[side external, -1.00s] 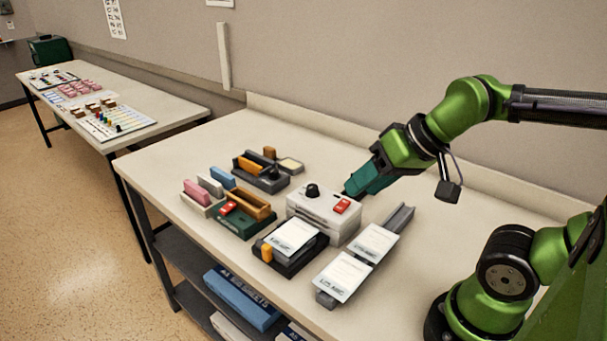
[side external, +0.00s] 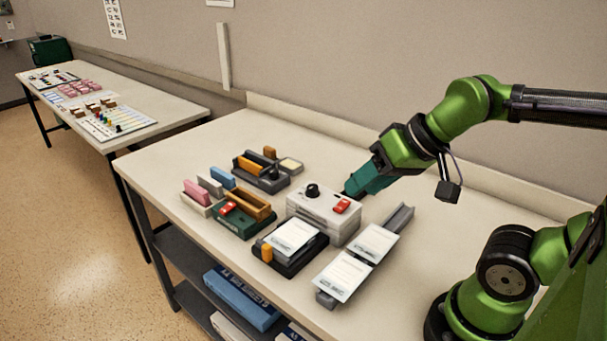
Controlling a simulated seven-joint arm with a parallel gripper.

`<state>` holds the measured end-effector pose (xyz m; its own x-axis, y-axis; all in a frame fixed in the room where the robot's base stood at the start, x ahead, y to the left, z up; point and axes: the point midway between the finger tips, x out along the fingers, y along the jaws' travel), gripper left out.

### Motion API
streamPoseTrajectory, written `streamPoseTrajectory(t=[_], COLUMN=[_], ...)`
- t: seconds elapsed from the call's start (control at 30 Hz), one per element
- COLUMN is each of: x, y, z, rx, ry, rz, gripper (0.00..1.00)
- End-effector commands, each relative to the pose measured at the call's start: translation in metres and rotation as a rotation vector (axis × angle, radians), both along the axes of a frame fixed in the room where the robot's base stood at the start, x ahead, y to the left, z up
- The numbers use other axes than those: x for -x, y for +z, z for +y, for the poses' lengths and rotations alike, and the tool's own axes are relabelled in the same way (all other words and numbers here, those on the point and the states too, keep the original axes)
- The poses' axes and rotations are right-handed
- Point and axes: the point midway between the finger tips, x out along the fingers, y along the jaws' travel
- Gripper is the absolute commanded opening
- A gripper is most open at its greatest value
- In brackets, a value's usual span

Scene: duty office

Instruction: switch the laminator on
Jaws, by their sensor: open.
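A white box-shaped machine (side external: 325,222), which looks like the laminator, stands in the middle of the near table. On its top are a black knob (side external: 312,190) at the left and a red switch (side external: 341,206) at the right. Which way the switch is set is too small to tell. My gripper (side external: 350,190) is open, with its teal fingers pointing down and left at the machine's back right corner. The fingertips are close behind the red switch; whether they touch the machine cannot be told. The gap between the fingers is hidden from this side.
A dark tray (side external: 273,262) with a white sheet stands in front, and a grey rail (side external: 401,217) with white cards at the right. A green device (side external: 240,224) with a red switch and a dark grey device (side external: 262,180) stand left. The table's back right is clear.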

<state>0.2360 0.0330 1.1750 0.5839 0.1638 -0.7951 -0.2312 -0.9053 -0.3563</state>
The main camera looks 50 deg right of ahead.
Motion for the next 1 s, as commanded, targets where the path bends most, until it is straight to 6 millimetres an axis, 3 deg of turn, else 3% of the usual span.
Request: streamPoseTrajectory(t=[0.07, 0.37, 1.0], x=[0.0, 0.0, 0.0], y=[0.0, 0.0, 0.0], z=[0.0, 0.0, 0.0], rx=[0.0, 0.0, 0.0], ry=[0.0, 0.0, 0.0], rz=[0.0, 0.0, 0.0], gripper=[0.43, 0.0, 0.0])
